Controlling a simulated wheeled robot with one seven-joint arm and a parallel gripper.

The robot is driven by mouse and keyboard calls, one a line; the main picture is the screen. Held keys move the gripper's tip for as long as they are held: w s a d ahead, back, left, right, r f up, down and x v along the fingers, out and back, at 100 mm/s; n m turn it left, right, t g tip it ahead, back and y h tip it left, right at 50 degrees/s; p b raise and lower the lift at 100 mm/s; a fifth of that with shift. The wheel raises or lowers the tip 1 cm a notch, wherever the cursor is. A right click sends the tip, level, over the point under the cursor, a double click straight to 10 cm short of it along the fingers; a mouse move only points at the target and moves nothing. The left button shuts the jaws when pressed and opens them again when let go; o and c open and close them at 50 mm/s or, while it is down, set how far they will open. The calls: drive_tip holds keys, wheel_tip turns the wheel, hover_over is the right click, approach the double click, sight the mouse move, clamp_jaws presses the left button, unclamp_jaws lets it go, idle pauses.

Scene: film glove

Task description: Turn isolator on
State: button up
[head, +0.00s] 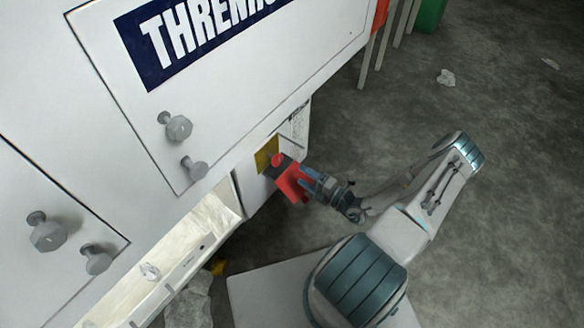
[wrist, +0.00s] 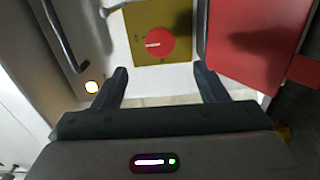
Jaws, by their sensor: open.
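The isolator is a round red knob with a pale mark (wrist: 154,43) on a yellow plate (wrist: 180,18). In the head view the red knob (head: 277,160) and yellow plate (head: 264,151) sit on the lower cabinet's face. My gripper (wrist: 159,76) is open, with its fingers apart to either side below the knob in the wrist view and nothing between them. In the head view my gripper (head: 303,177) is close to the panel and partly overlaps a red panel.
A red panel (wrist: 255,45) stands just right of the knob; it also shows in the head view (head: 290,184). A dark bar handle (wrist: 61,38) and a lit button (wrist: 91,87) are at left. An open drawer (head: 190,265) lies left of my gripper. Floor at right is mostly clear.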

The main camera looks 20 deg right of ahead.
drive_tip(key=shift+v, duration=1.6)
drive_tip(key=s+a+r+n+g+p, duration=0.1)
drive_tip(key=a+r+n+g+p, duration=0.15)
drive_tip(key=r+n+g, duration=0.5)
drive_tip(key=s+a+r+n+g+p, duration=0.2)
drive_tip(key=r+n+g+p, duration=0.15)
drive_tip(key=r+n, duration=0.8)
drive_tip(key=s+a+r+n+g+p, duration=0.15)
drive_tip(key=r+n+g+p, duration=0.25)
drive_tip(key=r+n, duration=0.55)
drive_tip(key=s+a+r+n+t+h+p, duration=0.1)
drive_tip(key=s+r+n+h+p, duration=0.2)
drive_tip(key=r+n, duration=0.3)
drive_tip(key=s+a+r+n+t+h+p, duration=0.1)
drive_tip(key=s+r+n+h+p, duration=0.3)
drive_tip(key=r, duration=1.2)
drive_tip(key=s+a+r+n+t+h+p, duration=0.1)
drive_tip(key=s+r+n+h+p, duration=0.2)
drive_tip(key=r+n, duration=0.5)
wheel_tip(320, 180, up, 4)
drive_tip(key=shift+s+f+h+p, duration=0.25)
drive_tip(key=shift+s+h+p, duration=0.1)
drive_tip(key=shift+p, duration=0.25)
